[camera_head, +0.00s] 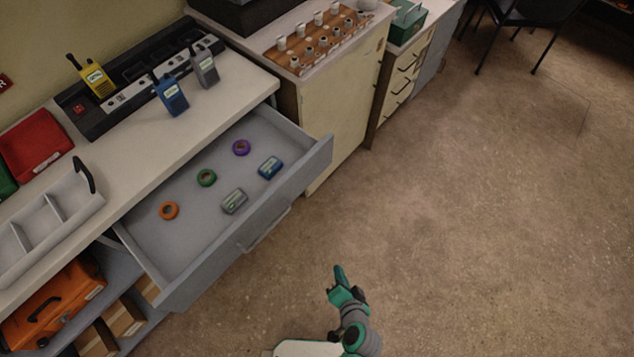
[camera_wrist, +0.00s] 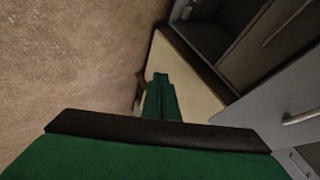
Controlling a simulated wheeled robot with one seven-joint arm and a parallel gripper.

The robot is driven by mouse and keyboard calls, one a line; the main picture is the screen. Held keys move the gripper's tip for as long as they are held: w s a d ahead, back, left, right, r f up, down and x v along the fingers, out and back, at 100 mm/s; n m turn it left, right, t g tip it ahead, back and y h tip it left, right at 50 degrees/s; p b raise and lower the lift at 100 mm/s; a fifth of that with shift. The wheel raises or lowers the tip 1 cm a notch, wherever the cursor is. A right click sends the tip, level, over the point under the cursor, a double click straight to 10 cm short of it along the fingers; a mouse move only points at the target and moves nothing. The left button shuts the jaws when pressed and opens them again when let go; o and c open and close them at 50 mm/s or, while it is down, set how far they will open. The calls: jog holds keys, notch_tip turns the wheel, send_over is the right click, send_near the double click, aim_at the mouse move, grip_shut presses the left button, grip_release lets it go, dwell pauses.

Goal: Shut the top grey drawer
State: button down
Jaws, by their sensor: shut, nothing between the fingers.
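The top grey drawer (camera_head: 150,240) is pulled well out from under the white counter in the head view. Its bar handle (camera_head: 268,230) is on the front panel. Inside lie orange (camera_head: 162,211), green (camera_head: 200,178) and purple (camera_head: 236,148) tape rolls, a grey pack (camera_head: 234,201) and a blue pack (camera_head: 270,167). My green gripper (camera_head: 338,270) is shut and empty, over the floor in front of the drawer and apart from it. In the wrist view my gripper (camera_wrist: 161,80) is shut; a grey front with a handle (camera_wrist: 300,117) shows at the right.
A white divided tray (camera_head: 50,225) lies at the counter's left. An orange case (camera_head: 50,305) sits on a shelf below. A cream cabinet (camera_head: 340,110) stands beyond the drawer. The floor (camera_head: 460,220) at right is clear.

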jog(key=w+m+y, duration=0.1)
jog(key=w+y, duration=0.2)
jog(key=w, duration=0.3)
jog(key=n+t+y, duration=0.1)
jog(key=y, duration=0.8)
send_near(308, 176)
jog(key=x, duration=0.6)
jog(key=shift+w+a, duration=0.1)
jog(key=shift+a, duration=0.15)
